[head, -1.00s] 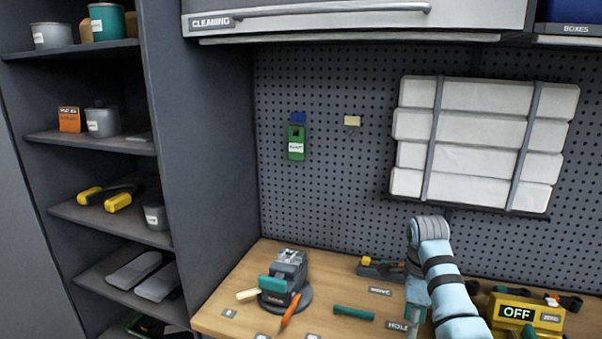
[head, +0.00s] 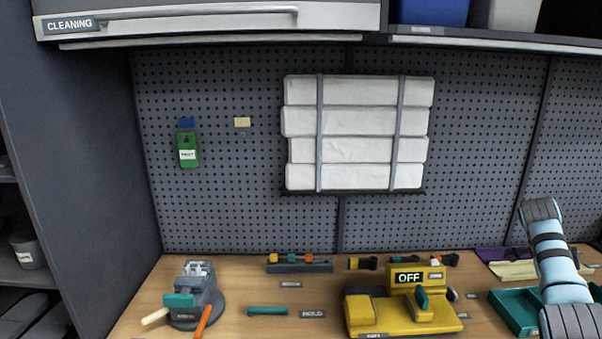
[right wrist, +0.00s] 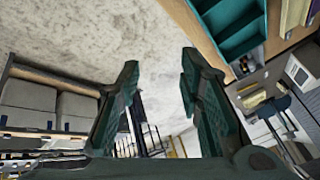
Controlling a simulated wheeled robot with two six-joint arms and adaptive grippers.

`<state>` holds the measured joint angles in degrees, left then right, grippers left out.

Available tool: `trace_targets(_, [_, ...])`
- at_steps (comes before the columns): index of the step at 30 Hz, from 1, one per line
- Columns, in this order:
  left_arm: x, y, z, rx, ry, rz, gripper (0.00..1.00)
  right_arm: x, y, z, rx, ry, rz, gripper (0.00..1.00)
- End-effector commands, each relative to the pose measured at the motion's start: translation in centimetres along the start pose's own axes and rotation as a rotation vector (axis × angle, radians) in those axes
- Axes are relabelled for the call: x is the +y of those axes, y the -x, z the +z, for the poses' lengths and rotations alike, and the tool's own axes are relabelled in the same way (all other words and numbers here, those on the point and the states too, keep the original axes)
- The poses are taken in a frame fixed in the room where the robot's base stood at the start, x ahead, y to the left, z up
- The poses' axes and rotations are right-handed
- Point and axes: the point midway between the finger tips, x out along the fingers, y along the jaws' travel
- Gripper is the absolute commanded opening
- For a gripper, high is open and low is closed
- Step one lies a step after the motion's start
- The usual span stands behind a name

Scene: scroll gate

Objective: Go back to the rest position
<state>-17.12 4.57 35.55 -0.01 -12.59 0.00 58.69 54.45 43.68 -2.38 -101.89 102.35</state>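My right arm (head: 552,250) stands at the right edge of the head view, over the right end of the workbench (head: 240,326). In the right wrist view my right gripper (right wrist: 158,85) is open, its two dark green fingers spread wide with nothing between them. Pale floor shows between and beyond the fingers. My left gripper is not in the head view.
A vise (head: 192,300) and a yellow device marked OFF (head: 405,312) stand on the bench. A teal tray (head: 510,312) lies beside my right arm. A dark cabinet wall (head: 85,160) bounds the left. Pegboard (head: 240,200) backs the bench.

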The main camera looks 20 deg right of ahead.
Motion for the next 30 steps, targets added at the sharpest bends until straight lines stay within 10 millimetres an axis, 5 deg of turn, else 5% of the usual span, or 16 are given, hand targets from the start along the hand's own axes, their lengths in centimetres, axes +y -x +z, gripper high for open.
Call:
trace_targets(3, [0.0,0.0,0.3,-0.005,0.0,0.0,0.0,-0.3,-7.0,-0.1,0.135,0.408,-0.112,0.33])
trace_targets(11, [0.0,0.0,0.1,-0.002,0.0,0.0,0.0,2.0,-20.8,-2.2,0.448,1.477,-0.255,0.33])
trace_targets(15, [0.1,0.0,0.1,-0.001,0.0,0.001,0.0,5.6,-26.6,-4.5,0.599,2.064,-0.279,0.33])
trace_targets(20, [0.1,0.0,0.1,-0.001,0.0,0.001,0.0,11.3,-31.2,-8.2,0.741,2.702,-0.304,0.33])
trace_targets(26, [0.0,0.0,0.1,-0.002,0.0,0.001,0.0,21.4,-35.7,-3.3,0.517,2.722,-0.377,0.33])
trace_targets(30, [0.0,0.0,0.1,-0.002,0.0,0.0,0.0,30.4,-38.1,0.6,0.325,2.708,-0.418,0.33])
